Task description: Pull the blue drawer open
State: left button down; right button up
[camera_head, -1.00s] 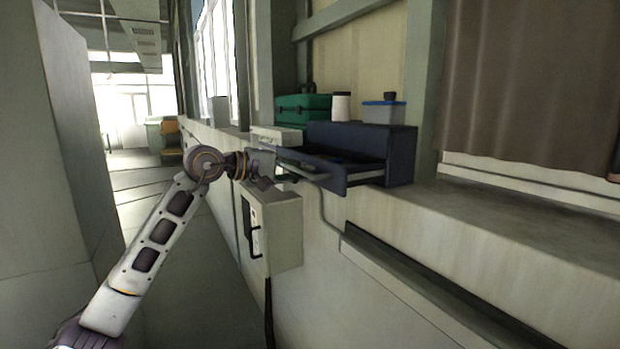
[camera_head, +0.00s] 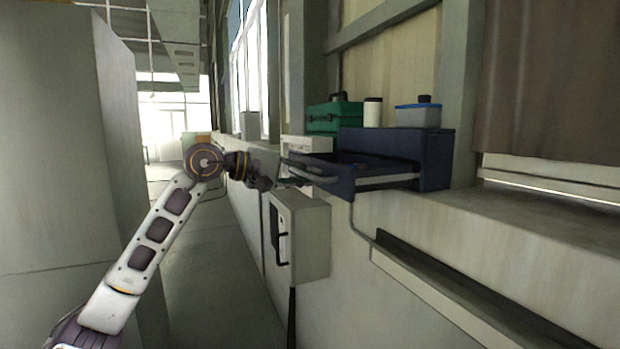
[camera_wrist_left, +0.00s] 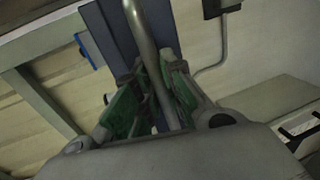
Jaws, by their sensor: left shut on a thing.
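The blue drawer (camera_head: 358,183) stands pulled out to the left from its dark blue cabinet (camera_head: 436,160) on the ledge. Its inside shows from above, but I cannot make out what lies in it. My left gripper (camera_head: 287,177) is at the drawer's front end. In the left wrist view, its green-padded fingers (camera_wrist_left: 154,100) are shut on the drawer's grey bar handle (camera_wrist_left: 146,42), one on each side of it. The blue drawer front (camera_wrist_left: 108,38) shows behind the handle. My right gripper is not in view.
A green toolbox (camera_head: 333,117), a white canister (camera_head: 373,112) and a blue-lidded tub (camera_head: 418,116) stand on or behind the cabinet. A wall box (camera_head: 305,240) is below the drawer. A tall grey block (camera_head: 70,170) bounds the aisle at left.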

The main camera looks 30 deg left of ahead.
pick_arm(q)
jog(key=shift+a+r, duration=0.1)
jog(key=shift+r, duration=0.05)
jog(key=c, duration=1.5)
grip_release()
jog(key=shift+s, duration=0.1)
jog(key=v, duration=1.1)
jog(key=shift+s+a, duration=0.3)
jog(key=shift+s, duration=0.05)
